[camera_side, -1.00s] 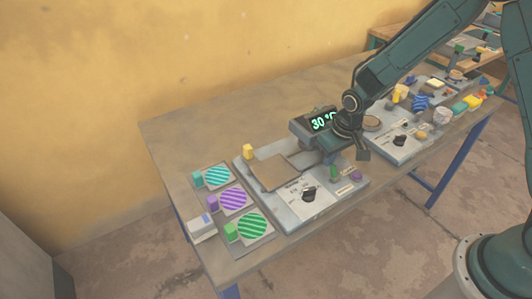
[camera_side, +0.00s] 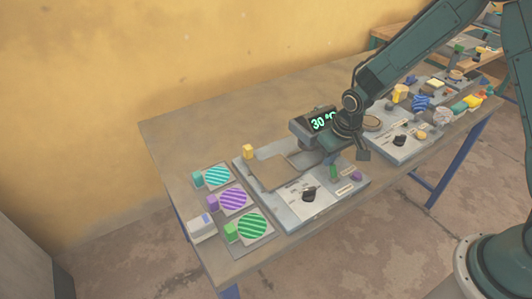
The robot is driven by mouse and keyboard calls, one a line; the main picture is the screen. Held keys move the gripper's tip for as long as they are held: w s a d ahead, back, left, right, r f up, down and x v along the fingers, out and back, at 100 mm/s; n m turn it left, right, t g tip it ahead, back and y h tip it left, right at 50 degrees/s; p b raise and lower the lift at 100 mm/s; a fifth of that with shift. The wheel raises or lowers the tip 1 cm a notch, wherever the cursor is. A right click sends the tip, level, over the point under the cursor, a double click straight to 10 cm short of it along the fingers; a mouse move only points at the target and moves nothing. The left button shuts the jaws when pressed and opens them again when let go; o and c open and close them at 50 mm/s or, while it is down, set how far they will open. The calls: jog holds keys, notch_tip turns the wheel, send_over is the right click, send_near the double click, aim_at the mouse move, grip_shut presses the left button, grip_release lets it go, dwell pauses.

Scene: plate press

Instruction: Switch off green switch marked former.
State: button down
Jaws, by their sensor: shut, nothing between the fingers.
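A small green switch (camera_side: 334,172) stands at the right end of the grey press panel (camera_side: 291,216). Small pale labels lie near it, but their lettering is too small to read, so I cannot tell which is marked former. My gripper (camera_side: 331,158) is just above and behind the green switch, pointing down and shut. Its fingertips are small and partly hidden against the panel, so I cannot tell whether they touch the switch. The switch's on or off position is also unclear.
Beside the switch are a purple knob (camera_side: 356,176) and a black dial (camera_side: 308,194). Striped discs (camera_side: 252,225) on plates lie at left. A second panel (camera_side: 405,150) with loose objects is at right. The table's back left is clear.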

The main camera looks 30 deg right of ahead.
aim_at(334, 165)
jog(key=shift+s, duration=1.4)
dwell(0.4)
jog(key=shift+r, duration=0.15)
jog(key=shift+w+r, duration=0.2)
jog(key=shift+r, duration=0.9)
jog(key=shift+w+r, duration=0.2)
jog(key=shift+r, duration=0.95)
jog(key=shift+w+r, duration=0.2)
jog(key=shift+r, duration=0.9)
jog(key=s+d+r+t, duration=0.2)
jog(key=s+r, duration=0.7)
jog(key=r, duration=0.5)
jog(key=s+d+r, duration=0.1)
jog(key=s+r, duration=0.1)
jog(key=s, duration=0.5)
jog(key=s+r+t, duration=0.1)
jog(key=s+r, duration=0.2)
jog(key=s, duration=0.4)
jog(key=shift+s+d, duration=0.2)
jog(key=shift+d, duration=0.2)
